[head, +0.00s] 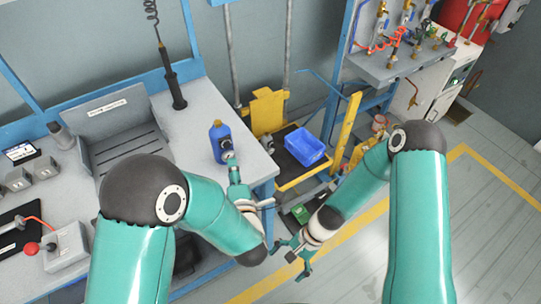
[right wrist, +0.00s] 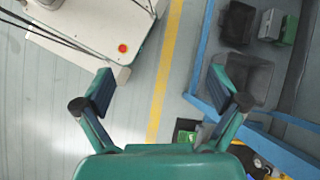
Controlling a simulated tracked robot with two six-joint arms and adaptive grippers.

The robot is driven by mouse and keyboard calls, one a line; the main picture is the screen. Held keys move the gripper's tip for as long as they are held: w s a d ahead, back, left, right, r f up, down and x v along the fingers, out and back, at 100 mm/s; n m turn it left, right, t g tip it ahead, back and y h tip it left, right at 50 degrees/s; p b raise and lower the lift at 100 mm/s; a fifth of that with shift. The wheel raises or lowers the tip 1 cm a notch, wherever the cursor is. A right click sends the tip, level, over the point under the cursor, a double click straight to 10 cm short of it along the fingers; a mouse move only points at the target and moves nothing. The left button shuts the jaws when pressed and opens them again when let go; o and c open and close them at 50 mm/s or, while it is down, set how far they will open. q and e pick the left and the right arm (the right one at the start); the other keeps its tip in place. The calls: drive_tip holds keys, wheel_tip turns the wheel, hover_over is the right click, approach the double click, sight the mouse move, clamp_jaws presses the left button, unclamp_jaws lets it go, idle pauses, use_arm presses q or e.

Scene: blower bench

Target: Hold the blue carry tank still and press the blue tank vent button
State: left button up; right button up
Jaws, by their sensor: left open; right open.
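The vent button is too small to make out. My right gripper (head: 291,256) is open and empty, low over the floor in front of the bench's right end. Its spread fingers also show in the right wrist view (right wrist: 162,90), with only floor between them.
A blue bin (head: 305,147) sits on a yellow cart (head: 268,108) right of the bench. A red knob box (head: 64,250) stands at the bench's near left. Floor at right is clear.

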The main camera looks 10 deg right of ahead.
sight(221, 141)
drive_tip(key=w+r+m+t+y, duration=0.3)
drive_tip(key=w+r+m+t, duration=0.1)
drive_tip(key=w, duration=0.4)
drive_tip(key=w+d+r+m+t+y, duration=0.1)
drive_tip(key=w+r+m+t+y, duration=0.1)
drive_tip(key=w+r+m+t, duration=0.2)
drive_tip(key=w+d+r+m+t+y, duration=0.1)
drive_tip(key=w+r+m+t+y, duration=0.2)
drive_tip(key=w+r, duration=0.6)
drive_tip(key=shift+w+m+t+y, duration=0.2)
drive_tip(key=shift+w+m, duration=0.35)
drive_tip(key=shift+w, duration=0.75)
drive_tip(key=shift+w+m+t+y, duration=0.15)
drive_tip(key=shift+w+m, duration=0.4)
drive_tip(key=shift+w, duration=0.75)
drive_tip(key=shift+w+r+t, duration=0.1)
drive_tip(key=shift+w+t, duration=0.1)
drive_tip(key=shift+t, duration=0.05)
drive_tip(key=x, duration=1.6)
drive_tip(key=shift+w+a, duration=0.2)
use_arm(q)
drive_tip(key=shift+c, duration=0.2)
use_arm(e)
drive_tip(key=c, duration=1.7)
use_arm(q)
clamp_jaws()
use_arm(e)
drive_tip(key=shift+o, duration=0.2)
